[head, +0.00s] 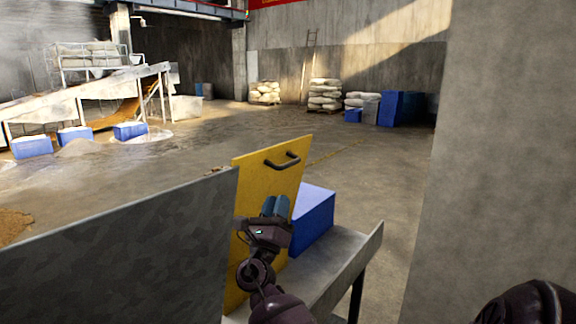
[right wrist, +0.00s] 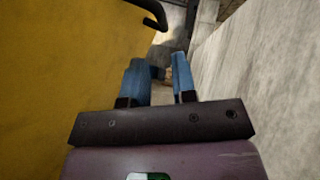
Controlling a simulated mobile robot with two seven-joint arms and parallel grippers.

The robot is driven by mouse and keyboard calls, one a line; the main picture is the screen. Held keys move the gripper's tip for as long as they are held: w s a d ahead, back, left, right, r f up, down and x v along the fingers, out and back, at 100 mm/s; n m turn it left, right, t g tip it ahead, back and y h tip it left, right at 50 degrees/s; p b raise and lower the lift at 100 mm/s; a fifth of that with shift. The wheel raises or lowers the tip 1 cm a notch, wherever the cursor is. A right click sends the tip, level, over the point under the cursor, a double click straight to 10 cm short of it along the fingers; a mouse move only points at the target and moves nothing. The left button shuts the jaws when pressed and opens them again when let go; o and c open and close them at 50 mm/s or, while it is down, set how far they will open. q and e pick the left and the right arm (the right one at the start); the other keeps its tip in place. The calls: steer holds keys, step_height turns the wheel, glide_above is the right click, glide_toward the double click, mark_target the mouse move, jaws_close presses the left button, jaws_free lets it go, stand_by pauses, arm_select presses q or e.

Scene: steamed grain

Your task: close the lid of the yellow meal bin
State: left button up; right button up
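The yellow lid (head: 262,187) stands raised and tilted near the middle of the head view, with a dark handle (head: 282,160) near its top edge. The body of the meal bin cannot be made out. My right gripper (head: 275,206) is in front of the lid's lower right part, below the handle, with its blue fingers apart and nothing between them. In the right wrist view, the yellow lid (right wrist: 50,80) fills the left side and the handle (right wrist: 150,12) shows beyond the fingers (right wrist: 160,78). Contact with the lid cannot be told. My left gripper is not in view.
A grey metal panel (head: 130,255) stands left of the lid. A blue box (head: 313,212) sits behind my right gripper on a metal bench (head: 345,262). A concrete pillar (head: 500,160) closes off the right. Open floor (head: 360,160) lies beyond.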

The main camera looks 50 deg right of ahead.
mark_target(289, 164)
steer(key=p+x, duration=0.1)
steer(key=x, duration=1)
steer(key=shift+a+r+p, duration=0.1)
steer(key=shift+p, duration=0.25)
steer(key=shift+c, duration=0.4)
jaws_close()
